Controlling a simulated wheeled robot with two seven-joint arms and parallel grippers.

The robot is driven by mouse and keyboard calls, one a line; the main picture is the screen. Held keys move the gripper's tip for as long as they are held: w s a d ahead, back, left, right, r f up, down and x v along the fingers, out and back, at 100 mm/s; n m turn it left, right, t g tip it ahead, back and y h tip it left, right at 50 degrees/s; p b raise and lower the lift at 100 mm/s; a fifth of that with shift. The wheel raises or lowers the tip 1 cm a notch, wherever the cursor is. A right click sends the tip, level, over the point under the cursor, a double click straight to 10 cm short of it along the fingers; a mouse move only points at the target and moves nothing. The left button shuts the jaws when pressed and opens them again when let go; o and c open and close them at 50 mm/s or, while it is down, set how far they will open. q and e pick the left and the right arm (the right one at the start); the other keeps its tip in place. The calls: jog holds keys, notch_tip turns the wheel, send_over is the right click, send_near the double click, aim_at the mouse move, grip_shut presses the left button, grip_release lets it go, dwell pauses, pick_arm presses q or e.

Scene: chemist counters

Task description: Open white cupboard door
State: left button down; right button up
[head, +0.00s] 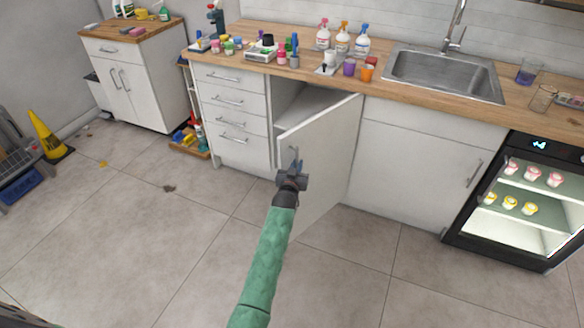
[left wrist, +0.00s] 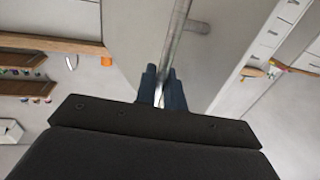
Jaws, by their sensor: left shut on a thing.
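The white cupboard door (head: 330,160) stands partly open in the head view, swung outward from the counter with its hinge side at the right. Its dark interior with a shelf (head: 303,106) shows behind the door's upper edge. My left gripper (head: 293,172) is at the door's free edge, shut on the metal bar handle (left wrist: 176,35). In the left wrist view the two dark fingers (left wrist: 162,88) close around the bar, which runs up from between them. The lower part of the door is partly hidden by my green left arm. My right gripper is not in view.
A drawer stack (head: 233,120) stands left of the opening and a closed cupboard (head: 420,155) right of it. A lit glass-front fridge (head: 515,205) is farther right. Bottles and cups crowd the wooden counter (head: 390,95). Tiled floor (head: 130,230) in front is mostly clear; a yellow sign (head: 48,137) stands left.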

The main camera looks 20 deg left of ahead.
pick_arm(q)
jog(key=shift+d+r, duration=0.2)
jog(key=shift+d, duration=0.1)
jog(key=c, duration=1.6)
grip_release()
jog(key=shift+d, duration=0.1)
jog(key=shift+o, duration=0.2)
jog(key=shift+f, duration=0.1)
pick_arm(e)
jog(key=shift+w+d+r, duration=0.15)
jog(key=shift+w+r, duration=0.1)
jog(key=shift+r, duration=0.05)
